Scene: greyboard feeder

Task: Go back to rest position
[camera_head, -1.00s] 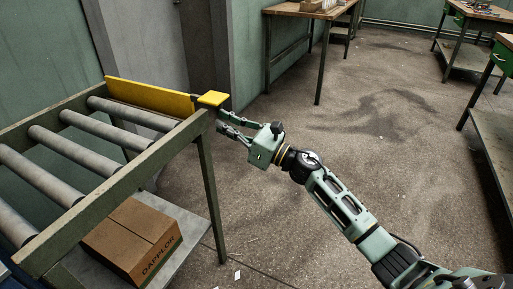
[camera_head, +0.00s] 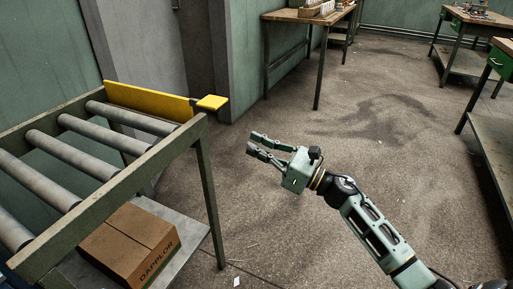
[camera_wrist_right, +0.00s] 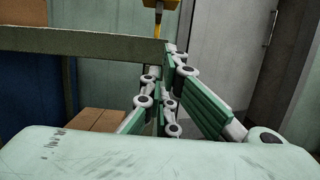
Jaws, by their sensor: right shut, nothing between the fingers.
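My right gripper (camera_head: 254,142), pale green with dark joints, hangs in free air right of the roller conveyor. It is shut and empty, with its fingers pointing left towards the conveyor. Its fingers also show in the right wrist view (camera_wrist_right: 168,62). It is clear of the yellow end plate (camera_head: 150,101) and its yellow tab (camera_head: 212,102) at the conveyor's far corner. Part of a yellow piece (camera_wrist_right: 160,4) shows beyond the fingertips in the wrist view. My left gripper is not in view.
The roller conveyor (camera_head: 137,178) stands at the left. A cardboard box (camera_head: 130,243) lies on its lower shelf. A wooden table (camera_head: 290,15) stands at the back, and workbenches (camera_head: 470,20) line the right side. The floor (camera_head: 330,150) between is open.

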